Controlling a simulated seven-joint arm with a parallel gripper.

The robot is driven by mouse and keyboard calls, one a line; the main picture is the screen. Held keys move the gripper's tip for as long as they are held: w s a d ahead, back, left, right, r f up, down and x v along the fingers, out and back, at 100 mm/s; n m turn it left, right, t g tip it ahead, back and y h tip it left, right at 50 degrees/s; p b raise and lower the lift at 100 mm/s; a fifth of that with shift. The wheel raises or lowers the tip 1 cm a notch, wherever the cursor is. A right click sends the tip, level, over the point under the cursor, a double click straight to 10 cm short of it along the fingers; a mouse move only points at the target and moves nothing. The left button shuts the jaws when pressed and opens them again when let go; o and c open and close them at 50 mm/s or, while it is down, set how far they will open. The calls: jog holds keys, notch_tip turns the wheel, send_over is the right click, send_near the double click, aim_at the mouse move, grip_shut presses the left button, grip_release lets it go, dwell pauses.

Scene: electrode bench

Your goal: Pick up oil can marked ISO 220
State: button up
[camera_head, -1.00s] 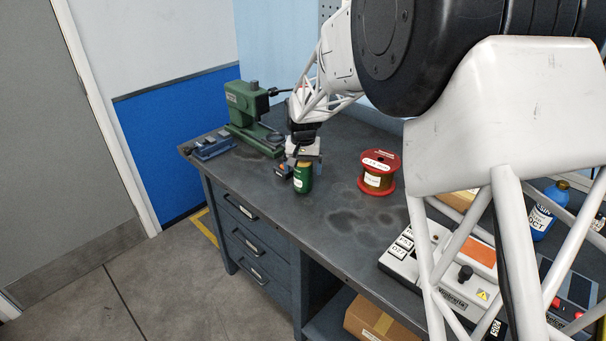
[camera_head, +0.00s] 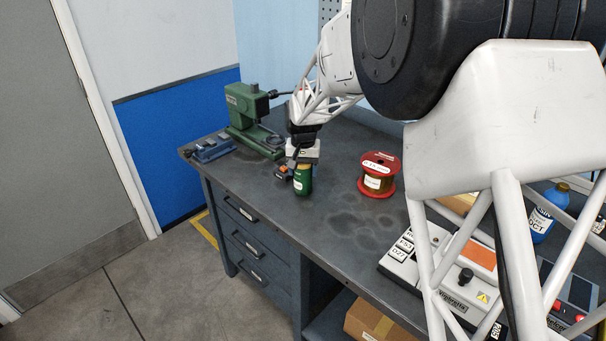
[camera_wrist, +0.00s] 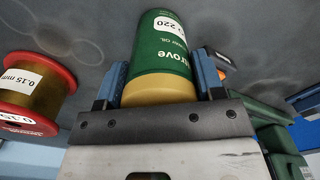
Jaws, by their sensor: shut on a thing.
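In the wrist view the can (camera_wrist: 165,50) has a yellow top end and a label on which "220" can be read. My gripper (camera_wrist: 160,88) has its blue-lined fingers on both sides of the can, shut on it. In the head view my gripper (camera_head: 303,160) comes down on the can from above. I cannot tell whether the can's base touches the bench.
A red-flanged wire spool (camera_head: 377,175) stands to the right of the can. A small dark and orange object (camera_head: 283,172) is close on its left. A green press (camera_head: 250,115) and a blue vise (camera_head: 212,148) stand at the back left. The bench top (camera_head: 330,222) in front is clear.

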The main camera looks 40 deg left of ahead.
jog(key=shift+r, duration=0.15)
jog(key=shift+r, duration=1.4)
jog(key=shift+s+d+r, duration=0.1)
jog(key=shift+d+r, duration=0.05)
jog(key=shift+r, duration=0.1)
jog(key=s+d+r, duration=0.1)
jog(key=s+d, duration=0.8)
jog(key=d, duration=0.3)
jog(key=shift+d+r, duration=0.2)
jog(key=shift+d, duration=0.15)
